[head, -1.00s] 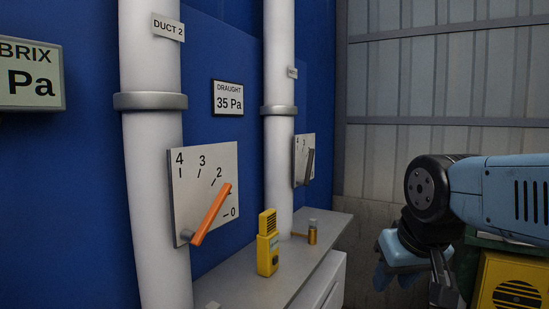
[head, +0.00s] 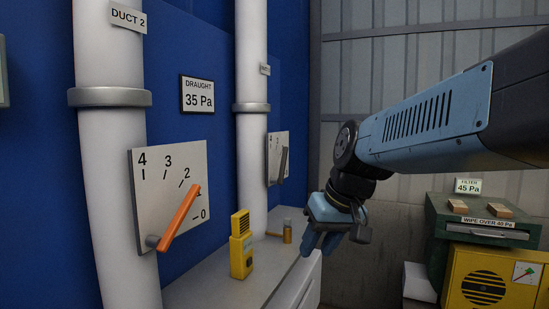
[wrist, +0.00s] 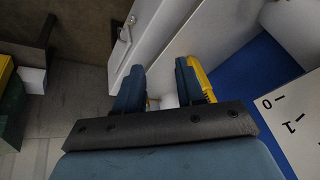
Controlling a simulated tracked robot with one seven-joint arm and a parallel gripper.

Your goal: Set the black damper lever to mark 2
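The black damper lever (head: 283,163) is on the white scale plate (head: 272,150) by the far duct. It points up and slightly right; the numbers there are small, and I cannot read which mark it is at. My gripper (head: 318,242) is in front of the far wall, to the right of this plate and lower, apart from the lever. In the wrist view its two fingers (wrist: 158,88) are spread with nothing held between them. A scale plate with 0 and 1 (wrist: 295,120) shows at the right edge there; no lever shows on its visible part.
An orange lever (head: 180,218) is on the nearer plate by Duct 2, near mark 1. A yellow handheld device (head: 241,245) and a small brass-coloured item (head: 287,232) stand on the grey ledge (head: 205,285). A green case (head: 440,225) sits on a yellow unit (head: 485,275) at right.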

